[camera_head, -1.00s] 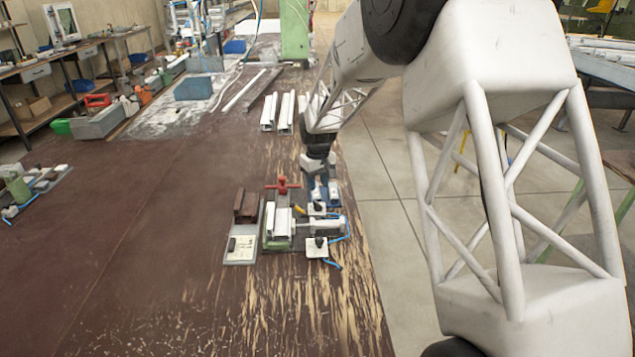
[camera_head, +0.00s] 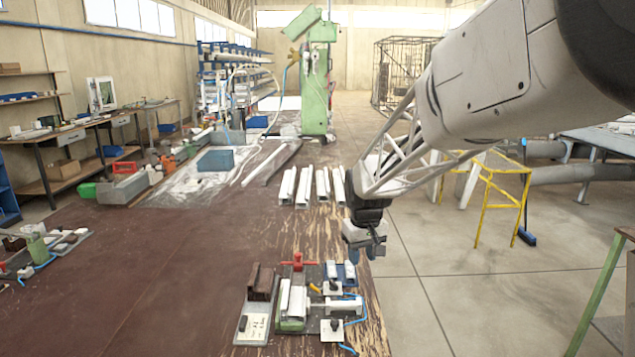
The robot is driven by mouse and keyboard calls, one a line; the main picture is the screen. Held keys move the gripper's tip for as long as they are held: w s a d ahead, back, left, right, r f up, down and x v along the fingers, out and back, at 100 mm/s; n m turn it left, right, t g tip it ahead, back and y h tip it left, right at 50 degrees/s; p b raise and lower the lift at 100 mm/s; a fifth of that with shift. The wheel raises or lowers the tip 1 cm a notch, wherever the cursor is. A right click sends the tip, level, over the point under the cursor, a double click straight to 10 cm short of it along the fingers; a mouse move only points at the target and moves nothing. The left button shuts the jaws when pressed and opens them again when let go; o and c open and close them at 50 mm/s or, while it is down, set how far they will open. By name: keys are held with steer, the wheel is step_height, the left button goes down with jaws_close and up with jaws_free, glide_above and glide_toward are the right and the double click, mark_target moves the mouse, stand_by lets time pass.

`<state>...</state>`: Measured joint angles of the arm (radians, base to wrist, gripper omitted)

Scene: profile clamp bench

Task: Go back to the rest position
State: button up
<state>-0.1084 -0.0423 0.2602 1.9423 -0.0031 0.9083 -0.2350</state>
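My gripper (camera_head: 366,246) hangs at the right edge of the brown table (camera_head: 150,270), above and behind the clamp fixture. Its fingers are small and dark here, and I cannot tell whether they are open or shut. The clamp fixture (camera_head: 318,322) stands near the table's front right, with a red handle (camera_head: 298,263) at its back. A white profile piece (camera_head: 293,298) lies in it. My gripper appears apart from the fixture.
Several white profiles (camera_head: 304,186) lie on the table behind the fixture. A brown block (camera_head: 261,282) stands left of the clamp. A green machine (camera_head: 316,85) is at the back. A yellow stand (camera_head: 500,200) is on the floor right. The table's left middle is clear.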

steer(key=s+d+r+m+t, duration=0.1)
steer(key=s+d+r, duration=0.2)
steer(key=s, duration=0.6)
steer(key=s+d+r+m, duration=0.1)
steer(key=s+d+r, duration=0.15)
steer(key=s, duration=0.75)
steer(key=s+d+f+m, duration=0.1)
steer(key=s+d+m, duration=0.1)
steer(key=s, duration=1.5)
steer(key=shift+s+f+t, duration=0.2)
steer(key=shift+s+t, duration=0.1)
steer(key=shift+t, duration=0.1)
